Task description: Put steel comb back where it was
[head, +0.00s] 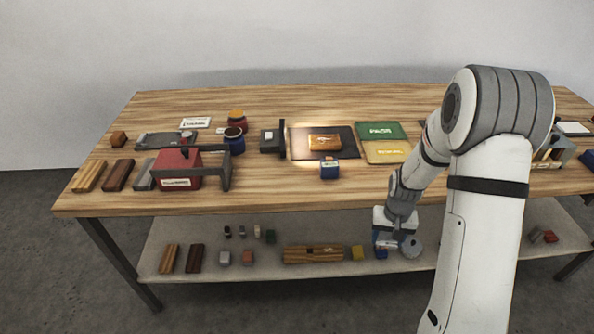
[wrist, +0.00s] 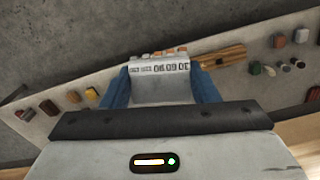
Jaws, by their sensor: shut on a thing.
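The steel comb (wrist: 158,85) is a pale grey plate marked with numbers such as 30, 60 and 90, with notches along its far edge. My gripper (wrist: 160,76) is shut on it, with a blue finger at each side. In the head view my gripper (head: 390,244) hangs in front of the table, at the height of the lower shelf and right of the yellow block (head: 357,252). The comb is small there and partly hidden by the gripper. I cannot tell from these frames which place the comb came from.
The lower shelf (head: 230,277) holds a long wooden block (head: 315,254) and several small blocks. The tabletop (head: 270,195) above has a red box-shaped device (head: 178,170), jars, a lit dark mat (head: 345,140), a blue item (head: 329,169), and green PASS (head: 380,130) and yellow (head: 387,151) trays.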

